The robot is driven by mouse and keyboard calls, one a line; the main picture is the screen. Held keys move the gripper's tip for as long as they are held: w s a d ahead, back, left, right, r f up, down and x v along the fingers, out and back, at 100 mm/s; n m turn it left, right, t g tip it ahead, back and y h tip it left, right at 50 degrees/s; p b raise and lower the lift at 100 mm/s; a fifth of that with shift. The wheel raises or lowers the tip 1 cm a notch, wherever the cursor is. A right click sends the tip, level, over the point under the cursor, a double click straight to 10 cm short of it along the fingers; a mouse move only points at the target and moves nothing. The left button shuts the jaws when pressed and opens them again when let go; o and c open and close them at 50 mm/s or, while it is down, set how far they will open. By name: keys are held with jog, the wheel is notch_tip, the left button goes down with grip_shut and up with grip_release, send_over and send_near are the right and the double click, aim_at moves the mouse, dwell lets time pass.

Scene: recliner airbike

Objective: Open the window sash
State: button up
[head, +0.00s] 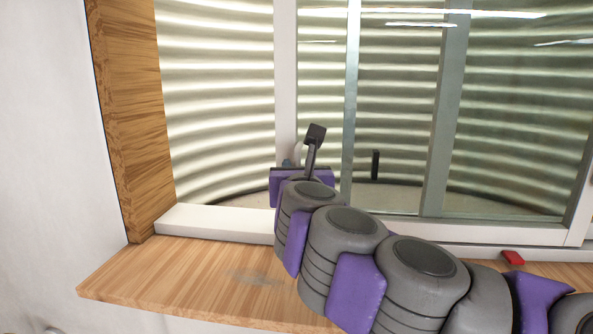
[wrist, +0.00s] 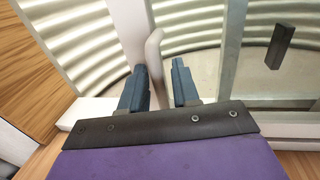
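The window sash has a white upright edge (head: 286,70) and tinted glass to its right. A white curved handle (wrist: 155,55) stands out from this edge. In the head view the handle (head: 299,148) is partly hidden by my arm. My gripper (wrist: 160,85) is open, with its two blue-grey fingers on either side of the handle. The left finger is close to the handle; a gap shows to the right finger. I cannot tell whether either touches. In the head view my gripper (head: 287,163) is mostly hidden.
Left of the sash edge, the window area looks clear and untinted, up to the wooden jamb (head: 130,100). A wooden sill (head: 190,275) runs below the white track (head: 215,223). A dark upright piece (head: 375,165) shows at the glass. A small red object (head: 512,257) lies at the right.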

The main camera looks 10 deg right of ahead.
jog(key=s+a+p, duration=0.2)
jog(key=s+p, duration=0.1)
jog(key=s, duration=1.4)
jog(key=shift+a+f, duration=0.1)
